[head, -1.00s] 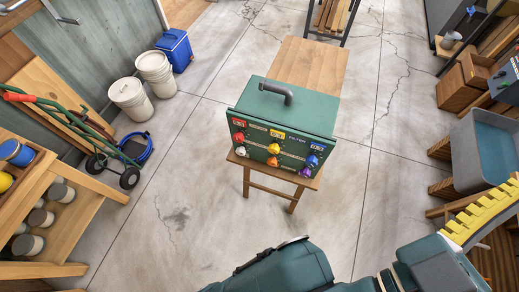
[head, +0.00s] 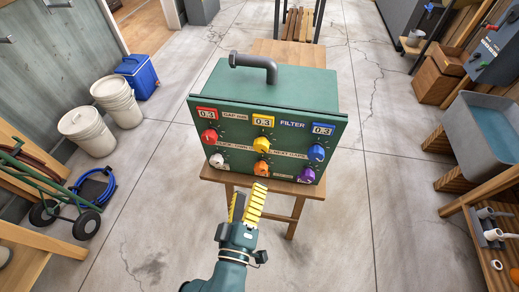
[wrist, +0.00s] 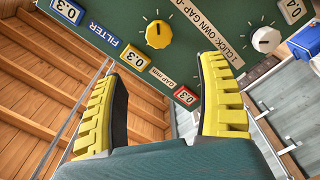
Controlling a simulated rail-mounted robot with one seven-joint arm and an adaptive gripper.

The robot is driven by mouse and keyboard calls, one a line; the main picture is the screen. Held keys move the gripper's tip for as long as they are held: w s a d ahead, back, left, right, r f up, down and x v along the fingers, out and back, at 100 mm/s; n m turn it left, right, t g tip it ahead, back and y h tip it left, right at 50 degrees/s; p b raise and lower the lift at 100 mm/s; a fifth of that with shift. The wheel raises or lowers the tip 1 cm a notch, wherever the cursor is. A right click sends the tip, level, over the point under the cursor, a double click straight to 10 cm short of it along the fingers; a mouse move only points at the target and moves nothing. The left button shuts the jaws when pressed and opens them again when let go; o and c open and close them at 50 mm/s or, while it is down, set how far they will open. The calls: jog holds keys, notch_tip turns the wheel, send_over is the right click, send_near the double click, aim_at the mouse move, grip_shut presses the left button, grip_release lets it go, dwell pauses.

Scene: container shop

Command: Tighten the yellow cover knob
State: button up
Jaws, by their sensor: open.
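The yellow knob (head: 262,144) sits in the middle of the upper knob row on the front of a green filter box (head: 264,92). A yellow display (head: 263,121) above it reads 0.3. In the wrist view a yellow knob (wrist: 159,34) with a dark pointer mark shows beyond the fingertips, roughly between them in line. My gripper (head: 249,192) is open and empty, in front of the box and low in the head view, pointing up toward the panel. Its yellow ribbed fingers are spread wide in the wrist view (wrist: 165,68). It appears apart from the knob.
A red knob (head: 209,137) and a blue knob (head: 316,153) flank the yellow one; white (head: 217,160), orange (head: 261,168) and purple (head: 307,175) knobs sit close below. The box stands on a wooden bench (head: 291,214).

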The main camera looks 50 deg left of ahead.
aim_at(260, 148)
jog(key=b+x, duration=0.1)
jog(key=x, duration=1.3)
jog(key=shift+w, duration=0.2)
jog(key=c, duration=1.2)
